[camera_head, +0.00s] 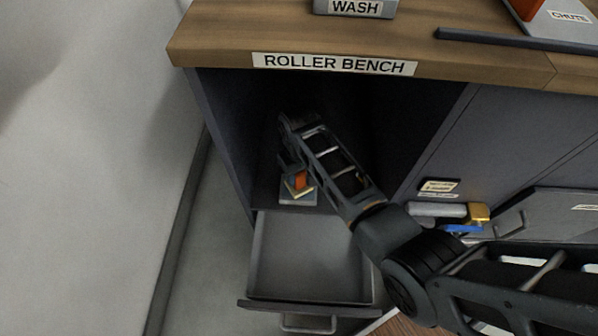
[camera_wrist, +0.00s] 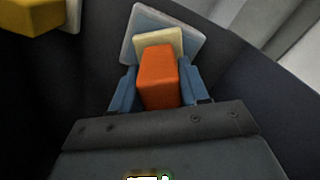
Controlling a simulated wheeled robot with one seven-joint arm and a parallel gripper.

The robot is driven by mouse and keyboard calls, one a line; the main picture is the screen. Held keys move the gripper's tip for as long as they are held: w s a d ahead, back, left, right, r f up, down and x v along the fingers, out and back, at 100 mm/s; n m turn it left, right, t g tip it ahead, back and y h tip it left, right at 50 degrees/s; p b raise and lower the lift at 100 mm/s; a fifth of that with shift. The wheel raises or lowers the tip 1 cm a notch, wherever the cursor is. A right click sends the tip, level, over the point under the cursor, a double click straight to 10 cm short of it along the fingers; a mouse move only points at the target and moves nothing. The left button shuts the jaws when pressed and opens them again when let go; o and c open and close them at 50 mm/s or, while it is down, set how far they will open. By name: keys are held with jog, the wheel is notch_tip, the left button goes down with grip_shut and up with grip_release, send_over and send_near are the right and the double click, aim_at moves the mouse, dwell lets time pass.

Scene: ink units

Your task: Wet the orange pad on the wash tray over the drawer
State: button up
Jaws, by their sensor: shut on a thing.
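My gripper (camera_wrist: 157,84) is shut on the orange pad (camera_wrist: 158,72), with a blue finger on each side of it. A cream layer (camera_wrist: 171,37) shows just beyond the orange part; I cannot tell whether it belongs to the pad. Behind that is a light grey-blue tray (camera_wrist: 141,22). In the head view, the orange pad (camera_head: 301,181) is low in the dark recess, above or against the small grey tray (camera_head: 298,201) at the recess's front edge, over the drawer. Whether the pad touches the tray is unclear. My arm hides part of the recess.
The drawer (camera_head: 300,265) stands open and looks empty below the recess. The roller bench top (camera_head: 225,35) overhangs above, with a WASH-labelled block (camera_head: 355,8). A yellow item (camera_head: 479,213) and a blue item (camera_head: 462,229) are at the right. Grey floor is clear at the left.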

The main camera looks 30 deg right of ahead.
jog(key=shift+f, duration=0.1)
notch_tip(320, 180, up, 7)
jog(key=p, duration=0.7)
jog(key=shift+p, duration=0.3)
